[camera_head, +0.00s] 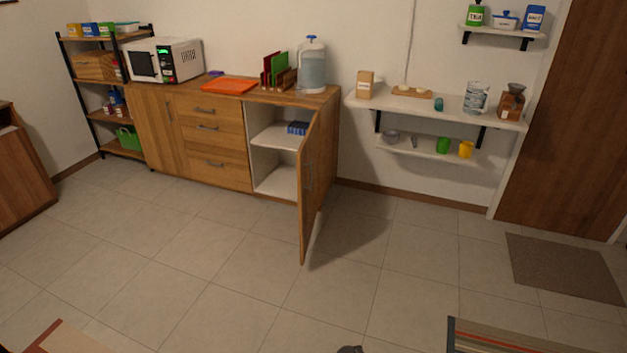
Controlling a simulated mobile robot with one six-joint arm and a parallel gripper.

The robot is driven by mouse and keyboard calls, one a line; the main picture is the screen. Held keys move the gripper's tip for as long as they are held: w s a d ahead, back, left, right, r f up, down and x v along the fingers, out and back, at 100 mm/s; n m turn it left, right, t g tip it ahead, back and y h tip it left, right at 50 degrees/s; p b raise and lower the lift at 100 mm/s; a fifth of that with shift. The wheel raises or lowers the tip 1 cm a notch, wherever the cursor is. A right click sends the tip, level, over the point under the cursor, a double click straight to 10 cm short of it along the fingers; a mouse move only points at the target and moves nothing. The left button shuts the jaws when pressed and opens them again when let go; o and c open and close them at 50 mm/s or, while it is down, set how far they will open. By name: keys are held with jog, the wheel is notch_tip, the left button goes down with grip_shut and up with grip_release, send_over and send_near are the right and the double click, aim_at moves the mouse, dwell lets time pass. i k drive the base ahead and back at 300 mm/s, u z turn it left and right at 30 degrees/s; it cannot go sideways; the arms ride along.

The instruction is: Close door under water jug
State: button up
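A small dark shape at the bottom edge may be part of my arm. My gripper cannot be made out in this view.
The tiled floor (230,250) in front of the cabinet is clear. A striped rug (500,338) lies at the bottom right and a brown mat (562,266) by the wooden door. Wall shelves (437,106) with several kitchen items are right of the cabinet.

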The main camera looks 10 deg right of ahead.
aim_at(307, 155)
jog(key=z, duration=0.25)
jog(key=i, duration=1.5)
jog(key=z, duration=0.15)
jog(key=k, duration=0.1)
jog(key=u, duration=2.5)
jog(key=k, duration=0.55)
jog(key=z, duration=0.05)
